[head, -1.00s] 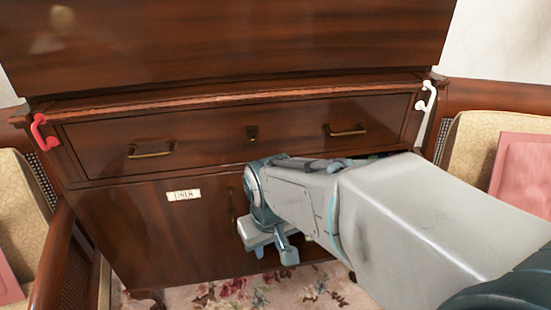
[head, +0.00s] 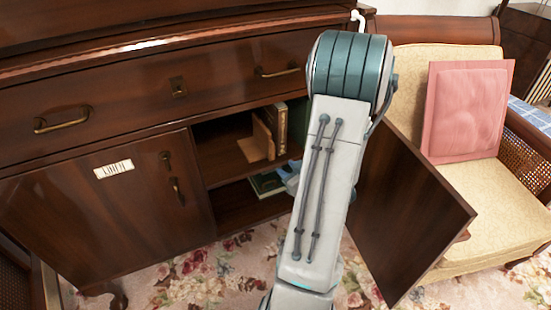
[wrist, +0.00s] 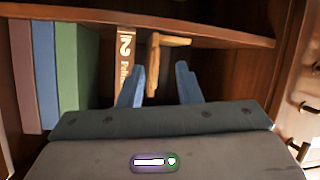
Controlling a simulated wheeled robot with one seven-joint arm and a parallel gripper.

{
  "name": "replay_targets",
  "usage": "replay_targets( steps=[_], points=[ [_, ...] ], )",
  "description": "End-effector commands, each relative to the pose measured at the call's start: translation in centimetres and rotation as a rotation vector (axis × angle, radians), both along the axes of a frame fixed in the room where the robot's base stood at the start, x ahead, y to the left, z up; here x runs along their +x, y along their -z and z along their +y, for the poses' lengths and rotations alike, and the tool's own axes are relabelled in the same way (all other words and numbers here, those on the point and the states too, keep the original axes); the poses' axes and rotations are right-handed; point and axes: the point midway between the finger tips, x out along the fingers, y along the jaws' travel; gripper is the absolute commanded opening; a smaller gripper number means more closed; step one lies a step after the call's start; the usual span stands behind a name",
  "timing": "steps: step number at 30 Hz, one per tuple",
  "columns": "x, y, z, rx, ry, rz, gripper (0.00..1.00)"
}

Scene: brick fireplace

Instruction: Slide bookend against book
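The light wooden bookend (head: 256,140) stands on the upper shelf inside the open right side of the cabinet. The brown book (head: 280,130) stands to its right. In the wrist view, which appears upside down, the bookend (wrist: 153,68) has its base along the shelf board. A narrow gap separates it from the brown book (wrist: 123,58), marked "2". My gripper (wrist: 158,90) is open and empty, its blue fingers pointing toward the shelf. The left finger overlaps the book's edge in the picture; the right finger is on the bookend's far side. In the head view my arm hides most of the gripper.
Green, blue and pinkish books (wrist: 55,70) stand beyond the brown one. The open cabinet door (head: 405,210) stands right of my arm, near an armchair with a pink cushion (head: 468,108). A green book (head: 268,183) lies on the lower shelf. The upper shelf (head: 222,160) is bare left of the bookend.

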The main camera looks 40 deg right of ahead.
Motion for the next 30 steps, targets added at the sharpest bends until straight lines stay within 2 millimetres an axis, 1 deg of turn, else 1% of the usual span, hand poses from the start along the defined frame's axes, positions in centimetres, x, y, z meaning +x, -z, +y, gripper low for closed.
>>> replay_targets(
  steps=[1,7,11,14,17,20,30],
  points=[
    [-1.2,1.0,-0.4,0.033,-0.002,-0.057,0.31],
    [-4.6,1.1,-0.8,0.125,-0.025,-0.278,0.31],
    [-5.9,0.7,-0.8,0.158,-0.028,-0.364,0.31],
    [-6.1,0.5,-0.8,0.168,-0.030,-0.391,0.31],
    [-5.3,0.5,-0.8,0.168,-0.034,-0.397,0.31],
    [-3.7,0.5,-0.8,0.167,-0.036,-0.397,0.31],
    [3.5,0.6,-1.1,0.166,-0.035,-0.396,0.31]
  ],
)
